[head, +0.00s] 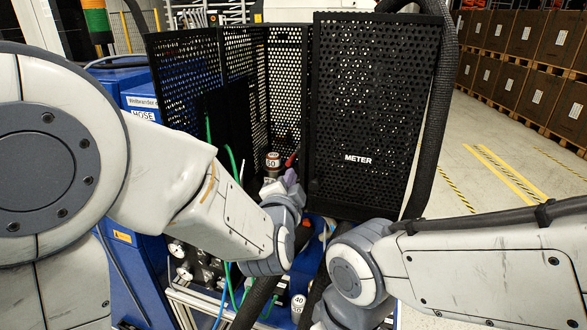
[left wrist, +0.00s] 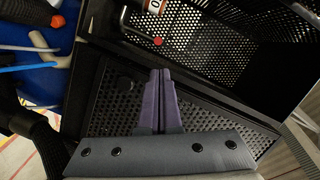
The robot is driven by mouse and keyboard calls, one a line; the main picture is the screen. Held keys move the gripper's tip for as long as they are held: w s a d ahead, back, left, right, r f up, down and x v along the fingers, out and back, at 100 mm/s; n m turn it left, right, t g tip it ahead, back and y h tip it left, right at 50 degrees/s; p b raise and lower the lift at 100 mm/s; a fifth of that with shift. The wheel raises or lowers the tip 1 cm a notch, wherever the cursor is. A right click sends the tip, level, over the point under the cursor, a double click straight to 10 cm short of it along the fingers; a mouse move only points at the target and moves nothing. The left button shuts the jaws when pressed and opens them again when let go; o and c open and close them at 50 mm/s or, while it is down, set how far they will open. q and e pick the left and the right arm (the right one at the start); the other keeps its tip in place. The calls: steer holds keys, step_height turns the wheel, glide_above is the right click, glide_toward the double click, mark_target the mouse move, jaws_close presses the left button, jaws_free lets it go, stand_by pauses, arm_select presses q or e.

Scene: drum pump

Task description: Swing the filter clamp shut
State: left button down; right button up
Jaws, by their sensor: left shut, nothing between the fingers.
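A bent dark lever with a red tip (left wrist: 157,41) shows in the left wrist view, beside a labelled cylinder (left wrist: 155,6) cut off by the top edge. It looks like the filter clamp's handle; the clamp's body and how far it stands open cannot be made out. In the head view a red piece (head: 291,160) shows beside a cylinder labelled 50 (head: 273,161). My left gripper (head: 290,178) is just below them, inside the cage. Its purple fingers (left wrist: 160,73) are shut and empty, apart from the red tip. My right gripper is hidden below its wrist.
Black perforated panels (head: 190,65) stand behind and left of my left gripper. The perforated METER panel (head: 375,110) is close on its right. Green hoses (head: 232,165) hang at the left, and a thick black hose (head: 433,120) runs down at the right. Boxes (head: 520,60) stand far right.

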arm_select(q)
steer(key=p, duration=0.3)
glide_toward(295, 155)
steer(key=w+d, duration=0.1)
steer(key=w, duration=0.2)
steer(key=shift+w+d+f, duration=0.2)
steer(key=shift+w+f, duration=0.05)
steer(key=shift+w, duration=0.45)
